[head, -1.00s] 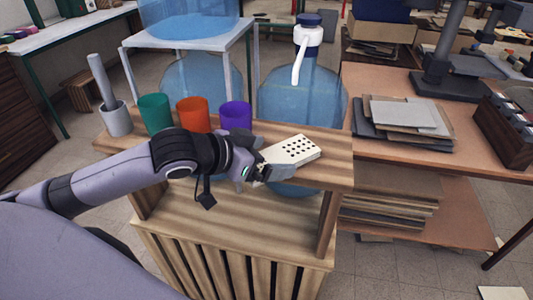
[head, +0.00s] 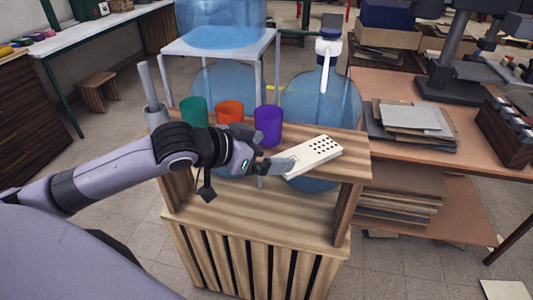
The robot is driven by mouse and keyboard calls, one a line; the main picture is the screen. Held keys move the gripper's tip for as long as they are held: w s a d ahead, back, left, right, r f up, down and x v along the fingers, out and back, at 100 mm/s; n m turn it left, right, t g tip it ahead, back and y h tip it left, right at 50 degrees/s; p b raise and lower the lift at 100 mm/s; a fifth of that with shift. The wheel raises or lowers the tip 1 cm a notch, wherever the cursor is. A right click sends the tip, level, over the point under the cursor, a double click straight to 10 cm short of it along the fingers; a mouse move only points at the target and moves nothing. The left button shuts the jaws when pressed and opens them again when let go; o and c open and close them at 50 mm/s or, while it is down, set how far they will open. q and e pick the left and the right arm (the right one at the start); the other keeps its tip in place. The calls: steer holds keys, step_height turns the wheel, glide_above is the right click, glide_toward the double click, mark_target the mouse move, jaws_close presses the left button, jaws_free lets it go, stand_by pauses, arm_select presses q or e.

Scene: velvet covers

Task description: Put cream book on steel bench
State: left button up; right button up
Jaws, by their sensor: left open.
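A cream slab with rows of dark dots (head: 313,157), which looks like the cream book, lies on the top board of a slatted wooden stand (head: 352,170), near its right end. My left gripper (head: 277,166) is open at the slab's left end. One finger overlaps the slab's near left edge in the picture; I cannot tell if it touches. My right gripper is not in view. I cannot tell for sure which surface is the steel bench; a pale-topped table with green legs (head: 95,30) stands at the upper left.
Green (head: 194,111), orange (head: 230,111) and purple (head: 268,126) cups and a grey pot (head: 156,116) stand along the board's back. Large blue bottles (head: 320,100) stand behind it. A workbench (head: 480,150) at right holds grey sheets (head: 410,117).

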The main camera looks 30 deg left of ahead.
arm_select(q)
steer(key=s+d+f+n, duration=0.1)
steer(key=s+d+f, duration=0.15)
steer(key=f, duration=0.55)
steer(key=s+d+f+n, duration=0.1)
steer(key=s+f, duration=0.2)
steer(key=f, duration=0.4)
steer(key=s+f+y, duration=0.3)
steer(key=s+f, duration=1)
steer(key=shift+n, duration=0.4)
